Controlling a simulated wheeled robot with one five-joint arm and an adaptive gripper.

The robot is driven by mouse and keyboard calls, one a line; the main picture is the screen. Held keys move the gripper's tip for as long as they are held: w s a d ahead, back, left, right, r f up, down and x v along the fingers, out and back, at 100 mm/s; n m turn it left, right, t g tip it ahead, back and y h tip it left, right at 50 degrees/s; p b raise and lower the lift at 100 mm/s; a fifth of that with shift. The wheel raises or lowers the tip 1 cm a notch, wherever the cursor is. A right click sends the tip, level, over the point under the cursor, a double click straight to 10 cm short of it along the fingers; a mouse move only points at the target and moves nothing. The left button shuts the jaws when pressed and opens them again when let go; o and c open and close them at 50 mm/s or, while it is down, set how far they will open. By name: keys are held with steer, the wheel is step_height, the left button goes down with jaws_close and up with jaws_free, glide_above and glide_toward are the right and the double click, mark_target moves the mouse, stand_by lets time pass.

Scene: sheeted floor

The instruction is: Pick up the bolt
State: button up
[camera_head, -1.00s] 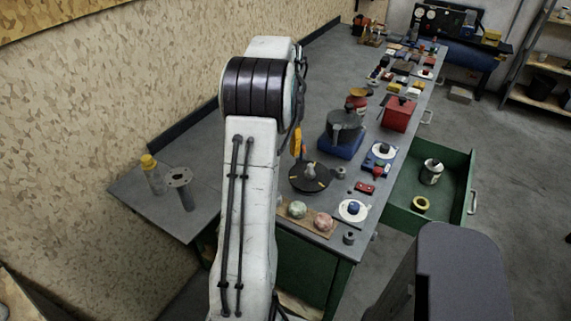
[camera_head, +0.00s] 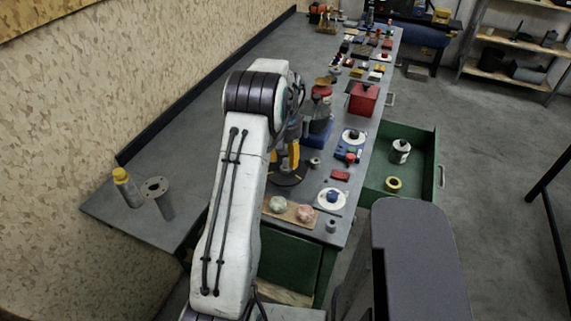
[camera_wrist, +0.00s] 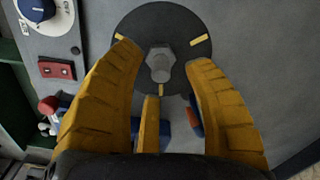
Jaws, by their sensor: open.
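A grey bolt (camera_wrist: 160,62) with a hex-shaped part sits near the middle of a round black disc (camera_wrist: 160,20) with yellow marks. In the wrist view it lies between the yellow fingers of my gripper (camera_wrist: 160,75). The fingers are spread open with a gap on either side of the bolt, and nothing is held. In the head view my gripper (camera_head: 288,156) is over the black disc (camera_head: 287,179) on the bench, and the bolt is hidden there behind my arm and fingers.
The grey bench (camera_head: 225,105) also carries a blue-based device (camera_head: 318,135), a red box (camera_head: 363,98), a white dial (camera_head: 331,199) and a board with two round stones (camera_head: 290,210). A green drawer (camera_head: 420,170) stands open at right. A bottle (camera_head: 126,188) is at left.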

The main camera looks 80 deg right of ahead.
steer(key=shift+f, duration=0.85)
jaws_close()
